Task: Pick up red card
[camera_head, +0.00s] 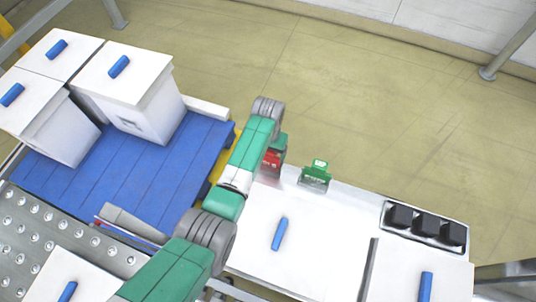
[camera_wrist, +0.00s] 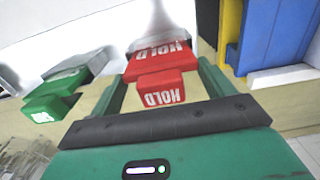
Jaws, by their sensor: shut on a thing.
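The red card (camera_wrist: 160,60) has white HOLD lettering, which appears upside down in the wrist view. It sits between the two green fingers of my gripper (camera_wrist: 164,85), which is shut on it. In the head view a small part of the red card (camera_head: 271,161) shows beside my arm, near the far left edge of the white box top. The arm hides most of my gripper there. I cannot tell whether the card's base still touches the surface below.
A green card (camera_head: 316,172) stands to the right, also in the wrist view (camera_wrist: 58,98). White boxes (camera_head: 125,75) with blue handles stand on a blue platform (camera_head: 150,175) at left. A tray with black blocks (camera_head: 426,227) lies at right. Open floor extends behind.

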